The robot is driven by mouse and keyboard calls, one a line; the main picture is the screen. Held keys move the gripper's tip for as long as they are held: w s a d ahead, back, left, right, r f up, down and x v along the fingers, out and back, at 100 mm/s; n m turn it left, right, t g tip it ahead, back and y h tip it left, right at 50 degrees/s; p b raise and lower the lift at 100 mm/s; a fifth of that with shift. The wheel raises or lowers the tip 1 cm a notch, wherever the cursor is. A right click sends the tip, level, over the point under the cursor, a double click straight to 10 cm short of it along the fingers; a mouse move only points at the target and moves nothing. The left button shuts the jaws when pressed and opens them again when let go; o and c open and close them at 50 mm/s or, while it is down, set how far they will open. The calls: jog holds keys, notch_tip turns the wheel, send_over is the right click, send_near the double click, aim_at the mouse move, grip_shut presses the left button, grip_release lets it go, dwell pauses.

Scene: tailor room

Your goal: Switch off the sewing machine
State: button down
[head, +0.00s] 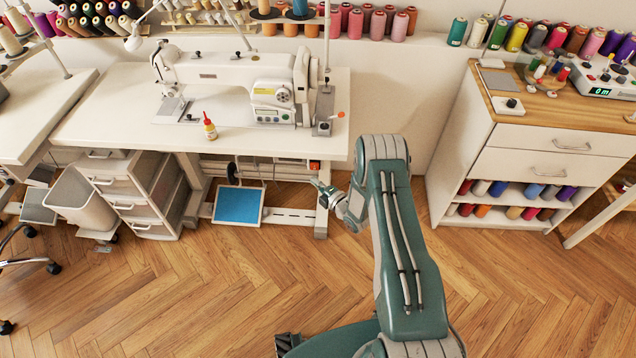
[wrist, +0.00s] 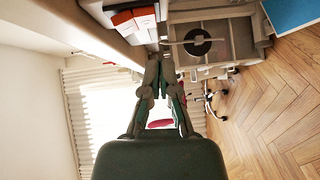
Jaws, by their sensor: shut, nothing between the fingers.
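The white sewing machine (head: 235,75) stands on a white table (head: 110,120) at the left in the head view. Under the table's front right edge is a small box with orange-red parts (head: 314,166). In the wrist view this box (wrist: 134,20) shows at the top, with two orange-red faces. My gripper (head: 316,183) is just below the tabletop near the table's right leg. In the wrist view its fingers (wrist: 160,62) are closed together and empty, a little short of the box. I cannot tell whether they touch anything.
A blue foot pedal (head: 238,205) sits low under the table. A drawer unit (head: 130,190) and a grey bin (head: 80,200) stand left of it. A wooden-topped cabinet (head: 530,140) is at the right. The wooden floor in front is clear.

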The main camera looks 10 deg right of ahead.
jog(key=f+v, duration=0.2)
jog(key=v, duration=0.8)
jog(key=shift+s, duration=0.3)
